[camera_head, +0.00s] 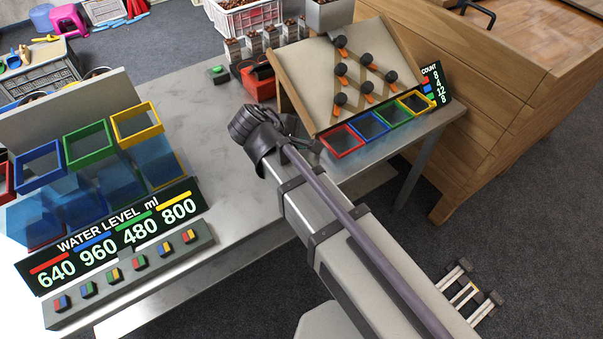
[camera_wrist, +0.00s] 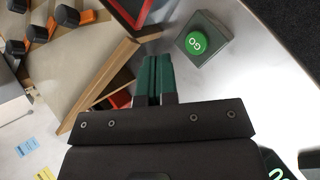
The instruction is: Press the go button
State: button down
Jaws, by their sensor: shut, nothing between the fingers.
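The green go button (camera_wrist: 194,43), marked GO, sits on a small grey box (camera_wrist: 214,32) on the table in the wrist view. My gripper (camera_wrist: 155,62) is shut and empty. Its dark green fingers appear left of and below the button in that view, apart from it in the picture; their height above the table is hard to tell. In the head view my wrist and arm cover the table area before the peg board, so I cannot make out the go button there. A different green button on a box (camera_head: 217,71) stands farther back.
The tilted wooden peg board (camera_head: 311,80) stands close by, with the red-framed bin (camera_head: 343,142) at its lower edge. A red container (camera_head: 259,84) is behind it. The water level sign (camera_head: 118,237) and coloured buttons are at left. Bare table (camera_head: 200,130) lies between.

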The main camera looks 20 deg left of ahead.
jog(key=shift+w+d+r+n+t, duration=0.25)
jog(key=shift+w+r+n, duration=0.15)
jog(key=shift+n, duration=0.2)
jog(key=shift+w+d+r+n+t, duration=0.1)
jog(key=shift+w+r+n+t, duration=0.15)
jog(key=shift+w+n, duration=0.25)
jog(key=shift+s, duration=0.1)
jog(key=shift+h, duration=0.3)
notch_tip(320, 180, down, 9)
jog(key=b, duration=0.8)
jog(key=shift+b, duration=0.4)
jog(key=shift+f+b, duration=0.35)
jog(key=shift+b, duration=0.05)
